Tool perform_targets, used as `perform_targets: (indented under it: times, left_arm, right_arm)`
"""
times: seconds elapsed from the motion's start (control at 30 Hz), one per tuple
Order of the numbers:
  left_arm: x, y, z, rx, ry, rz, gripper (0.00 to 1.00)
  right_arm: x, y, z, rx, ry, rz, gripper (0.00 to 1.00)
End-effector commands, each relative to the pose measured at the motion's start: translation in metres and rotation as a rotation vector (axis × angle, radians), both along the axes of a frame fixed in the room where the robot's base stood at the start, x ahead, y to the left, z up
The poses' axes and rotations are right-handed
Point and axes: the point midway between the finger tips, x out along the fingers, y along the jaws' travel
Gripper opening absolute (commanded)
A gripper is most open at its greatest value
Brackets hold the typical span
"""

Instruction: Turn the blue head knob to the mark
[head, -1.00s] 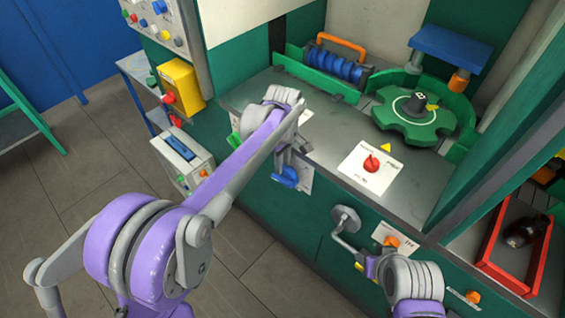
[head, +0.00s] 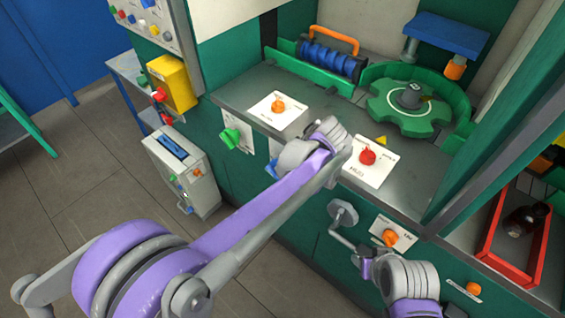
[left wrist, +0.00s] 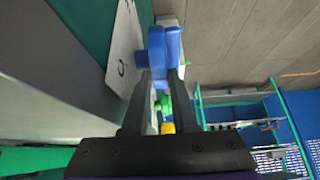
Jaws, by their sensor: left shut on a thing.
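The blue head knob (left wrist: 165,45) sits on the cabinet's front beside a white label plate (left wrist: 122,62) with a small dark round marking. My left gripper (left wrist: 161,75) is shut on the knob, one finger on each side. In the head view, a bit of the blue knob (head: 271,168) shows beside my left arm, which hides the gripper and most of the label. I cannot make out the knob's pointer or how it lines up with a mark. My right gripper (head: 366,265) is at the crank's handle end; whether its jaws are shut is not clear.
A green knob (head: 230,138) is to the left on the front. An orange knob (head: 278,106) and a red knob (head: 367,157) stand on the worktop. The crank (head: 343,213) juts out at lower right. A green star wheel (head: 412,112) is behind.

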Motion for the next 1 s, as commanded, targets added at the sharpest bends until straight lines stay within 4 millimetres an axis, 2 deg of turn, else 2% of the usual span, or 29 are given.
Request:
perform_targets:
  times: [0.6,0.63,0.67,1.0]
  left_arm:
    - [-0.0009,-0.0018,0.0,0.041,-0.028,0.0,0.0]
    - [-0.0009,-0.0018,-0.0001,0.041,-0.028,0.0,0.32]
    - [-0.001,-0.0018,-0.0001,0.041,-0.029,0.001,0.37]
    - [-0.0019,-0.0028,0.001,0.04,-0.027,0.0,0.39]
  right_arm:
    - [-0.0007,0.0,-0.0026,0.0,0.001,0.0,0.52]
    - [-0.0007,0.0,-0.0026,0.0,0.001,0.0,0.52]
    - [-0.0008,0.0,-0.0026,0.0,0.001,0.0,0.52]
    - [-0.0008,0.0,-0.0026,0.0,0.001,0.0,0.52]
